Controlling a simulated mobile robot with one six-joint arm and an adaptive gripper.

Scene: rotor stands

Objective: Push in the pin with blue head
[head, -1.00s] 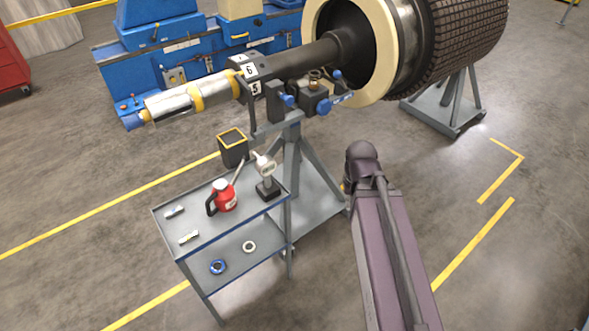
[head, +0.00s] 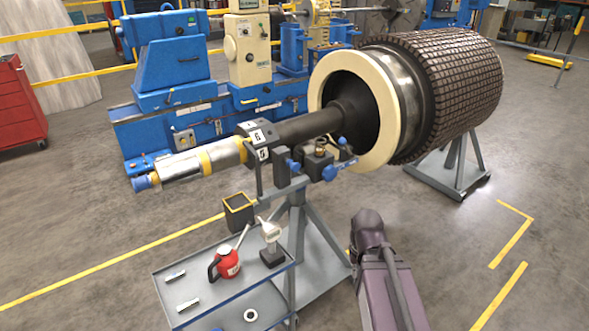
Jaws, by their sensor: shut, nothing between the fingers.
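Several blue-headed parts sit on the rotor stand (head: 296,220) below the shaft. My purple arm (head: 385,290) is at the lower right of the stand, and my gripper is not in view.
A grey cart (head: 215,290) stands left of the stand, carrying a red can (head: 227,265) and a grey-white device (head: 270,240). A blue machine (head: 165,70) stands behind the shaft. The floor at the right is clear.

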